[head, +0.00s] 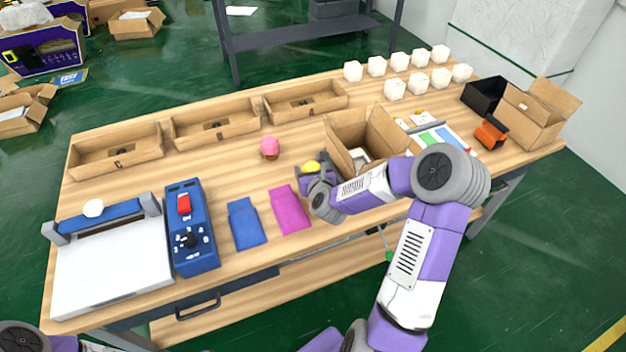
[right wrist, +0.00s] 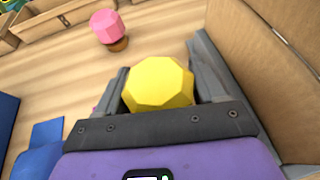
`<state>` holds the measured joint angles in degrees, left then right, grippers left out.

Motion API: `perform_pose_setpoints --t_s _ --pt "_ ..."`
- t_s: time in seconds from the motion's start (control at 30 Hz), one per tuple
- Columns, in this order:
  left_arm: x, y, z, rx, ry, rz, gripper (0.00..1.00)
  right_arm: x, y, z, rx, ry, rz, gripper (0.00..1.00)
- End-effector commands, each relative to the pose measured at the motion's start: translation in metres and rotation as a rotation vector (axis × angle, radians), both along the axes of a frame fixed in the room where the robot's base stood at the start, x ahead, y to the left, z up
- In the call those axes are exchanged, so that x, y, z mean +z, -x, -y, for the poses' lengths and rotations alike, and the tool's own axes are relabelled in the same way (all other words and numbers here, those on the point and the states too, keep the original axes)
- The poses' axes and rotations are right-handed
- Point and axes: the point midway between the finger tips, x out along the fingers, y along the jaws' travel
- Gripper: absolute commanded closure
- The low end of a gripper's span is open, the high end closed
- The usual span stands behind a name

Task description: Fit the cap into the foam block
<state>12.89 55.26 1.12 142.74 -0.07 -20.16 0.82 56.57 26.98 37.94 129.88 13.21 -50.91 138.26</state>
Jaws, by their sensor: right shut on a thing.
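A yellow faceted cap (head: 310,167) is between the fingers of my right gripper (head: 315,175), above the table and just left of the open cardboard box (head: 345,130). In the right wrist view the cap (right wrist: 158,85) sits between both fingers, its flat top showing. A pale grey-white piece (head: 360,154) lies inside the box; it may be the foam block, but its cavity cannot be made out. A pink faceted cap (head: 269,145) stands on a brown base left of my right gripper, apart from it. My left gripper is out of view.
Three shallow cardboard trays (head: 215,125) line the table's back left. A blue pouch (head: 246,222) and magenta pouch (head: 290,209) lie in front. A blue control box (head: 190,230) is at left. Several white faceted pieces (head: 395,88) stand at back right.

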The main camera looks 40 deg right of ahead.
Motion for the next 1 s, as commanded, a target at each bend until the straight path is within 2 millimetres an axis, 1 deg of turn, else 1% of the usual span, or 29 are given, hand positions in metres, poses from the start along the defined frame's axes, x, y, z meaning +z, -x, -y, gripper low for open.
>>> perform_pose_setpoints --t_s 0.07,0.23,0.3,0.53,0.67,0.7,0.87,1.0 --pt "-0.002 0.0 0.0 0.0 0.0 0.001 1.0 -0.006 0.0 0.0 0.001 0.0 0.0 0.63" --pt "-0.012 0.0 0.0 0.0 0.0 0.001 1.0 -0.031 0.0 0.0 0.001 -0.002 -0.001 0.63" --pt "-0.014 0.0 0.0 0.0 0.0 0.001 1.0 -0.038 0.0 0.0 0.0 0.0 0.0 0.63" --pt "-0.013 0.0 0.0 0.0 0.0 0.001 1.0 -0.036 0.0 0.0 -0.001 0.002 0.001 0.63" --pt "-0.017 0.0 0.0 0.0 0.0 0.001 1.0 -0.04 0.0 0.0 -0.001 0.001 0.002 0.63" --pt "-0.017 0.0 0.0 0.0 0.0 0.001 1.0 -0.041 0.0 0.0 0.0 0.0 0.001 0.29" --pt "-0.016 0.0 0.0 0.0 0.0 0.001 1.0 -0.04 0.0 0.0 0.0 0.0 0.001 0.05" --pt "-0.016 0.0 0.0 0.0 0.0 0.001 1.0 -0.04 0.0 0.0 0.0 0.0 0.001 0.05"
